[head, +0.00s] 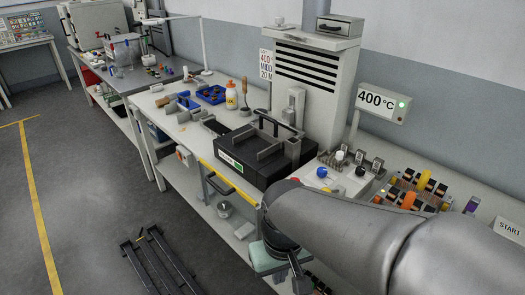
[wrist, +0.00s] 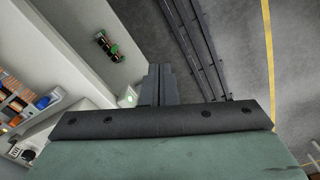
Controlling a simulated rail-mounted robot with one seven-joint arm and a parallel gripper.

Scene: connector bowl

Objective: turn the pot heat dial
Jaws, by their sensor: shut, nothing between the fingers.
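Several knobs stand on the light panel right of the black pot unit (head: 262,160) in the head view: a blue knob (head: 321,172), a white knob (head: 339,156) and a black knob (head: 360,171). I cannot tell which one is the pot heat dial. A sign (head: 383,103) above reads 400 °C with a green light. My gripper (head: 301,286) hangs at the bench's front edge, apart from the knobs. In the wrist view its fingers (wrist: 160,72) are together and empty, pointing over the floor side. A blue cap or knob (wrist: 43,102) shows at left there.
A tall vented hood (head: 308,75) rises behind the pot unit. Racks of coloured parts (head: 420,188) lie right of the knobs, near my arm. A START plate (head: 509,229) is at far right. A dark rail frame (head: 155,262) lies on the open floor.

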